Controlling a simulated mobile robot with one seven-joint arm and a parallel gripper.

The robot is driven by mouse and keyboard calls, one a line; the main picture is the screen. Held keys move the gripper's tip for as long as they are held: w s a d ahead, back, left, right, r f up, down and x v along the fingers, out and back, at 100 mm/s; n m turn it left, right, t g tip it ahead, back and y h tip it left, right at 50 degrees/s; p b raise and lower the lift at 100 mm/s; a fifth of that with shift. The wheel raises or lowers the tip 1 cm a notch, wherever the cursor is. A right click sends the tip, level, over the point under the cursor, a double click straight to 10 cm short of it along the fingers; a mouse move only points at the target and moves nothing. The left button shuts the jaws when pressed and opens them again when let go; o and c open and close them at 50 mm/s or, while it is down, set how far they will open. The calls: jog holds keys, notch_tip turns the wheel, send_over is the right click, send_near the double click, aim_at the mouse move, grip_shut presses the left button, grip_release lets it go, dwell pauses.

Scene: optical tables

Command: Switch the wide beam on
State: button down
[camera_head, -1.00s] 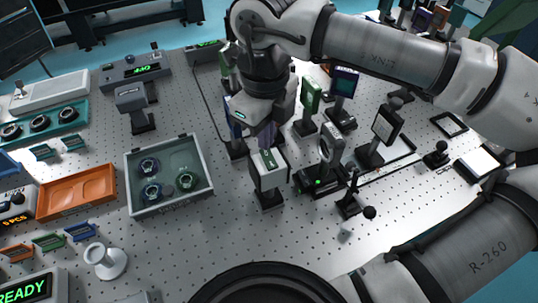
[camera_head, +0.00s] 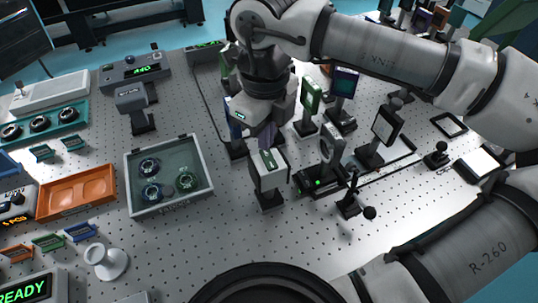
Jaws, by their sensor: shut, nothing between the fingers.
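My gripper (camera_head: 267,135) points down over the middle of the optical table, its fingers shut and empty. Its tips are just above or at the top of a white box on a black post (camera_head: 268,172); I cannot tell if they touch. A grey console (camera_head: 137,72) with a green lit display and a small knob or lever on top stands at the back left. A grey head on a post (camera_head: 132,98) stands in front of it. No label for the wide beam is readable, and I cannot tell which device makes it.
A grey tray (camera_head: 207,180) with round parts and an orange tray (camera_head: 75,192) lie left.

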jog(key=shift+f+b, duration=1)
dwell(0.8)
jog(key=shift+r, duration=0.15)
jog(key=shift+r+p, duration=2)
jog(key=shift+r, duration=1.45)
